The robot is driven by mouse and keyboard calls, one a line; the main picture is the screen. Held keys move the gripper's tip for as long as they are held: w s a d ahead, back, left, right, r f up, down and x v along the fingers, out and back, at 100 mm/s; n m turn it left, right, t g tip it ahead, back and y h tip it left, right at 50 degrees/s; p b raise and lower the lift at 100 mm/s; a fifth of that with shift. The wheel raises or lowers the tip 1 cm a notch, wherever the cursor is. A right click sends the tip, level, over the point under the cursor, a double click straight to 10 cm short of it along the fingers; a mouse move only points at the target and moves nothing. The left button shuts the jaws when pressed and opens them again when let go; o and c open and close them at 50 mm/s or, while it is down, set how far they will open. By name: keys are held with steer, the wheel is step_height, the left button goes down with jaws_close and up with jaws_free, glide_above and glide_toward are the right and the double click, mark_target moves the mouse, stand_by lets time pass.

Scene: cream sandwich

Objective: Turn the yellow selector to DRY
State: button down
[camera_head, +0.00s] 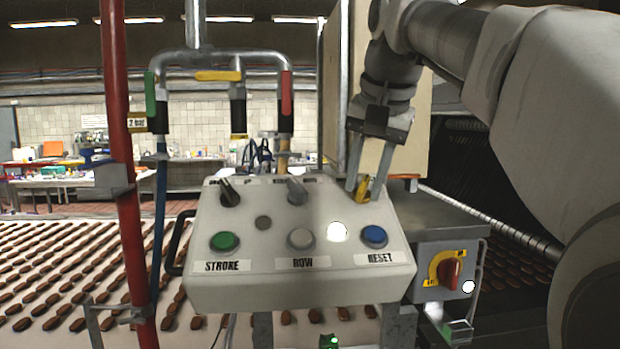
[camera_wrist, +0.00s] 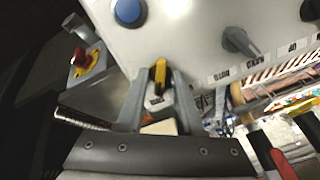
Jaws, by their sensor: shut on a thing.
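The yellow selector (camera_head: 362,188) sits at the top right of the sloped white control panel (camera_head: 300,225), above the blue RESET button (camera_head: 374,236). My gripper (camera_head: 368,190) comes down from above with one finger on each side of the selector and is shut on it. In the wrist view the yellow selector (camera_wrist: 158,74) shows between my fingertips (camera_wrist: 158,78), and the blue button (camera_wrist: 128,11) lies beyond it. The labels around the yellow selector are hidden or too small to read, so its setting cannot be told.
A black selector (camera_head: 229,192) and a grey selector (camera_head: 297,190) share the panel's top row. Green STROKE (camera_head: 224,241) and white ROW (camera_head: 301,239) buttons are below. A red rotary switch (camera_head: 449,270) is at right. A red post (camera_head: 127,180) and piping stand at left.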

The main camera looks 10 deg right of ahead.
steer(key=shift+n, duration=0.4)
steer(key=n+p, duration=0.2)
steer(key=n, duration=0.2)
steer(key=shift+a+r+n, duration=0.1)
steer(key=shift+n, duration=0.2)
steer(key=n+p, duration=0.1)
steer(key=n, duration=0.5)
steer(key=shift+h+p, duration=0.4)
steer(key=c, duration=0.9)
jaws_free()
